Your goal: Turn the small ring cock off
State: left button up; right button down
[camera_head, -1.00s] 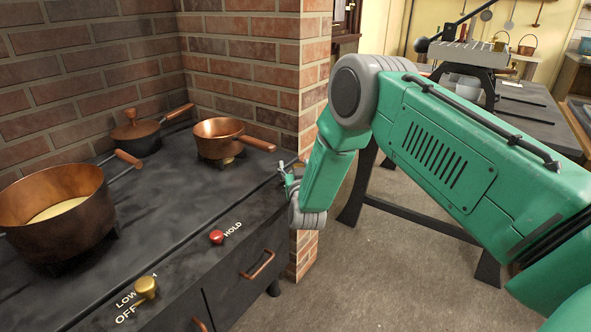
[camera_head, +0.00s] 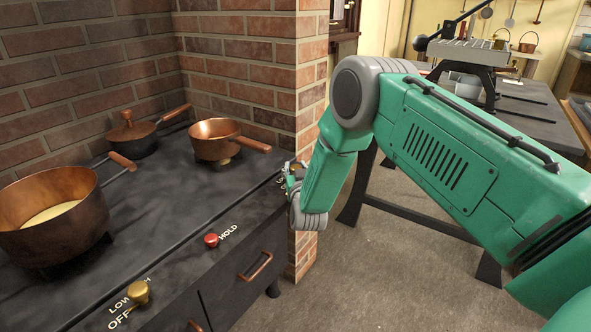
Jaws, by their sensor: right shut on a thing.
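The black stove (camera_head: 190,210) runs along the left. At its right end my right gripper (camera_head: 287,180) is low against the front edge, shut on the small ring cock. The gripper and wrist hide most of that cock, and its pointing direction cannot be read. Part of the white lettering beside it shows. The small copper pan (camera_head: 214,136) sits on a ring behind and left of the gripper. My left gripper is not in view.
A brass cock (camera_head: 138,292) marked LOW and OFF and a red HOLD button (camera_head: 211,240) sit on the stove front. A large copper pan (camera_head: 58,222) and a dark lidded pan (camera_head: 133,137) stand on top. A brick wall (camera_head: 250,60) rises behind.

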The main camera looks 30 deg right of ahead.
jog(key=shift+s+f, duration=0.15)
jog(key=shift+f, duration=0.05)
dwell(0.5)
jog(key=c, duration=1.1)
grip_release()
jog(key=shift+c, duration=0.2)
jog(key=shift+o, duration=0.2)
jog(key=shift+s+r, duration=0.15)
jog(key=shift+r, duration=0.15)
jog(key=shift+a, duration=0.1)
jog(key=shift+f, duration=0.1)
jog(key=v, duration=1.1)
jog(key=shift+s+a, duration=0.3)
